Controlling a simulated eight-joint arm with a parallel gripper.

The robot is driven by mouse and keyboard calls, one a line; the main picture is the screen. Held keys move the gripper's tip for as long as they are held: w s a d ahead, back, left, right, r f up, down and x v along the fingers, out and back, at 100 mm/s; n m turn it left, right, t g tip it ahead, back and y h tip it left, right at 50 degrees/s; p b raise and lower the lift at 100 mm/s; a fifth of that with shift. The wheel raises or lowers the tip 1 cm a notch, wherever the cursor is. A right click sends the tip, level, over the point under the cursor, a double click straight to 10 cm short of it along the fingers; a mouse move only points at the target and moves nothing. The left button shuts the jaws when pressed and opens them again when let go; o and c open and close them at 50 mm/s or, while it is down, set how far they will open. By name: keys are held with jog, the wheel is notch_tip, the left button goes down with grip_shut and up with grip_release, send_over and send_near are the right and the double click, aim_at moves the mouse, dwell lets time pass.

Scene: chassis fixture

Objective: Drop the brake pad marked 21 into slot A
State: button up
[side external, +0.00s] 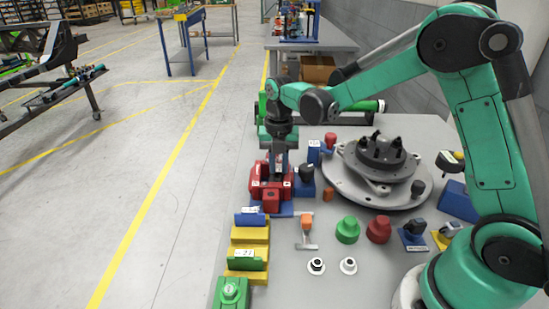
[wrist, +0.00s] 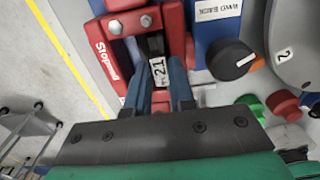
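My gripper (wrist: 158,75) points down over the red fixture (wrist: 118,52), with its two blue-grey fingers on either side of a dark piece. That piece, the brake pad (wrist: 158,71), carries a white tag reading 21 and sits between the fingertips. In the side external view my gripper (side external: 278,170) stands upright above the red fixture (side external: 268,194), its fingertips down at the fixture's top. The pad is hidden there. The red fixture has a dark gap between its walls in the wrist view. I cannot read a slot letter, and the pad's depth in the gap is unclear.
A blue block with a black knob (wrist: 230,60) stands close right of the fixture. A round grey turntable (side external: 340,180) is farther right. Yellow holders (side external: 248,236) with blue and green labelled pieces stand in front. Green and red knobs (side external: 347,230) stand on the grey table.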

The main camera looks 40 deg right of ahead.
jog(key=shift+r, duration=1.45)
jog(key=o, duration=0.6)
jog(key=shift+c, duration=0.2)
jog(key=shift+r, duration=2.25)
